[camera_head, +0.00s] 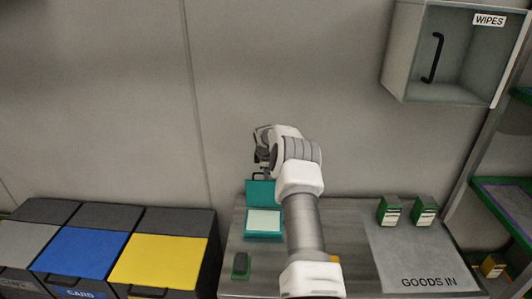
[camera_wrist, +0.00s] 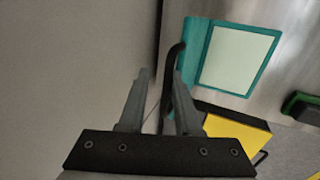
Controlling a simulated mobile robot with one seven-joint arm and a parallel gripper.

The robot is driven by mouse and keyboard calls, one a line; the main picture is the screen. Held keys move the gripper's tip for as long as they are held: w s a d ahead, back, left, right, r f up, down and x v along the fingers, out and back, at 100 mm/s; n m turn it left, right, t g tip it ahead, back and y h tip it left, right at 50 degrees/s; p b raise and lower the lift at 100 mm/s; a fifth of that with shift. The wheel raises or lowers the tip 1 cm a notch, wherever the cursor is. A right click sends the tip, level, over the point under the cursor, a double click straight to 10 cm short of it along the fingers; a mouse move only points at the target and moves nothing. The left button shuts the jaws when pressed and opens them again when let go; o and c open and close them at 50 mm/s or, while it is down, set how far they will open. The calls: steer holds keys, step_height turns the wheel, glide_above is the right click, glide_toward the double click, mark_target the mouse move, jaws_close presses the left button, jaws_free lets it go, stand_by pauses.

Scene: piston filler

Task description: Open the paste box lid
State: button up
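The teal paste box (camera_head: 263,236) sits on the grey bench left of my arm, with its pale inside surface showing. Its teal lid (camera_head: 260,192) stands raised at the back edge, with a dark handle at its top. In the wrist view the box (camera_wrist: 268,72) is at the upper right, and the lid (camera_wrist: 196,45) shows as a narrow teal strip. The black lid handle (camera_wrist: 176,62) reaches down between and beside my fingertips. My gripper (camera_wrist: 162,74) is open, with a gap between the fingers. Whether a finger touches the handle is unclear. In the head view my gripper (camera_head: 262,150) is above the lid, partly hidden by my wrist.
A small dark green item (camera_head: 241,265) lies in front of the box. Two green cartons (camera_head: 389,211) stand on the grey GOODS IN mat (camera_head: 420,255) at right. Bins, including a yellow-topped one (camera_head: 160,262), stand left. A WIPES cabinet (camera_head: 400,50) hangs upper right.

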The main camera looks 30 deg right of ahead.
steer(key=p+v, duration=0.1)
steer(key=v, duration=1.5)
steer(key=shift+r, duration=0.4)
steer(key=shift+d, duration=0.1)
